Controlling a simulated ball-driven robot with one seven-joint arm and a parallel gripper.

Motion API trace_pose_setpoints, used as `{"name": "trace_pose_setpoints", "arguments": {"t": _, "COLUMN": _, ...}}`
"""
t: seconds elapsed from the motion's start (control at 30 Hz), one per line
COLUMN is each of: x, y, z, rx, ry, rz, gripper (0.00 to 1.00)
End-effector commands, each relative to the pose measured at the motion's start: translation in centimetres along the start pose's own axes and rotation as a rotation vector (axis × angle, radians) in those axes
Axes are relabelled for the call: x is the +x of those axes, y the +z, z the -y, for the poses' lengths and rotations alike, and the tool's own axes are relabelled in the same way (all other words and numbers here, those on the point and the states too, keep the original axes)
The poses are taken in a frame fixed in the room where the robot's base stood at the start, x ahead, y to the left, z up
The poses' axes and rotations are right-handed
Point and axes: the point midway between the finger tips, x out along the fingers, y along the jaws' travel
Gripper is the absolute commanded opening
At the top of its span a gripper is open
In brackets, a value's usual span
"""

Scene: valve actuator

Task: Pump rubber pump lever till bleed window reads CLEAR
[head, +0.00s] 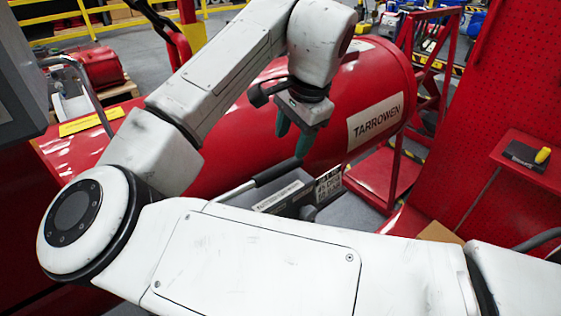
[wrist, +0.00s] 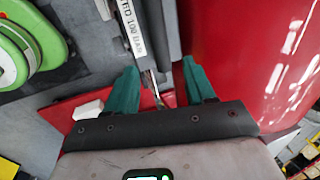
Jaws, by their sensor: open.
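The pump lever (head: 278,172) has a black grip on a thin metal rod and slants up to the right in the head view. Below it is the grey pump body with a pale label (head: 279,195) and a second lettered plate (head: 328,185). My gripper (head: 294,138) has green fingers, open and pointing down, just above the lever's upper end; no contact is clear. In the wrist view my gripper (wrist: 160,66) is open, with a dark and grey bar and a small metal rod (wrist: 152,86) showing between or beyond the fingers. I cannot make out the bleed window; my arm hides part of the pump.
A large red cylinder marked TARROWEN (head: 375,120) lies close behind my gripper. A red pegboard panel (head: 510,75) with a small shelf (head: 530,165) stands at right. A green round object (wrist: 22,50) shows at left in the wrist view.

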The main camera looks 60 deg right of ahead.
Motion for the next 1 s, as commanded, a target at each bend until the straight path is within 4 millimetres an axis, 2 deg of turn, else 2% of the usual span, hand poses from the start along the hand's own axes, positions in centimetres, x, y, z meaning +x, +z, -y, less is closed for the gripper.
{"name": "trace_pose_setpoints", "arguments": {"t": 0.3, "x": 5.7, "y": 0.0, "z": 0.0, "rx": -0.003, "ry": 0.001, "rz": -0.001, "gripper": 0.54}}
{"name": "trace_pose_setpoints", "arguments": {"t": 0.5, "x": 8.0, "y": 0.0, "z": 0.0, "rx": -0.001, "ry": -0.001, "rz": -0.002, "gripper": 0.54}}
{"name": "trace_pose_setpoints", "arguments": {"t": 0.9, "x": 8.8, "y": 0.0, "z": 0.0, "rx": -0.001, "ry": -0.003, "rz": -0.003, "gripper": 0.54}}
{"name": "trace_pose_setpoints", "arguments": {"t": 1.0, "x": 8.8, "y": 0.0, "z": 0.0, "rx": -0.001, "ry": -0.003, "rz": -0.003, "gripper": 0.46}}
